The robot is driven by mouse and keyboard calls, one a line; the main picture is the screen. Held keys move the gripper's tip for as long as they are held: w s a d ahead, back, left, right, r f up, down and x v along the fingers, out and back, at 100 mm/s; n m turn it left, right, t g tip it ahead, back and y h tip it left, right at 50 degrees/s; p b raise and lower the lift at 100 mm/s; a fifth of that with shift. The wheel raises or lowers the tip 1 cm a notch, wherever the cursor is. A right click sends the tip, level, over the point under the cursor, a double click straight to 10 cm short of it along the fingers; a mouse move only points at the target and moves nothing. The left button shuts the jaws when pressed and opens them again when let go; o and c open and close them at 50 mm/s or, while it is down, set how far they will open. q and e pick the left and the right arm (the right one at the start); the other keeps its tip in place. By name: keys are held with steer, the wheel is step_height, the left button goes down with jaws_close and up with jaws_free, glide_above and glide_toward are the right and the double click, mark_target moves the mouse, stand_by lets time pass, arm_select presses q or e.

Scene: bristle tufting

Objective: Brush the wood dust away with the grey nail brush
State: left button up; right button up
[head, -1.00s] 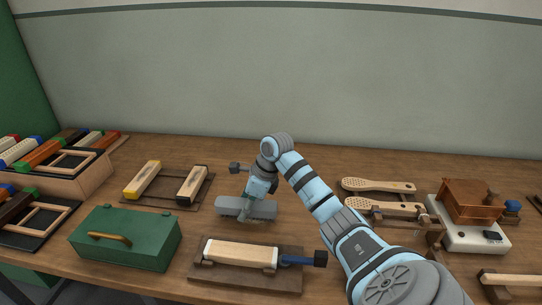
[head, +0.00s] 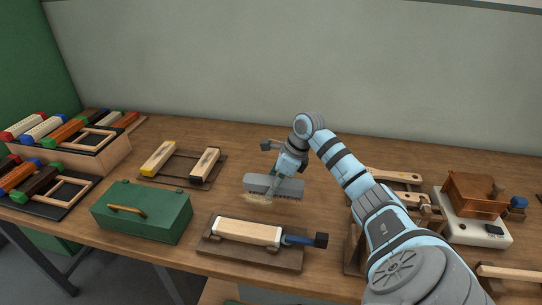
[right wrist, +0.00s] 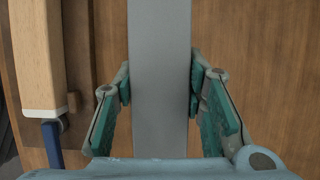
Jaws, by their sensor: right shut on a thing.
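The grey nail brush (head: 272,186) is a long grey block in the head view, held low over the middle of the table. It fills the centre of the right wrist view (right wrist: 159,75). My right gripper (head: 280,175) is shut on it, with green finger pads on both sides in the right wrist view (right wrist: 160,92). A pale tan patch (head: 257,198) shows along the brush's lower front edge; I cannot tell how much of it is bristles and how much wood dust. My left gripper is not in view.
A wooden block in a clamp board (head: 246,231) lies just in front of the brush. A green toolbox (head: 145,215) stands front left. A rack with two blocks (head: 180,165) is behind left. Wooden fixtures and a white scale (head: 472,228) stand right. Table behind the brush is clear.

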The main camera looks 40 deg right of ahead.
step_height(320, 180, up, 3)
steer(key=shift+s+f+p, duration=0.1)
steer(key=shift+p, duration=0.8)
steer(key=shift+r+p, duration=0.5)
steer(key=shift+r, duration=0.2)
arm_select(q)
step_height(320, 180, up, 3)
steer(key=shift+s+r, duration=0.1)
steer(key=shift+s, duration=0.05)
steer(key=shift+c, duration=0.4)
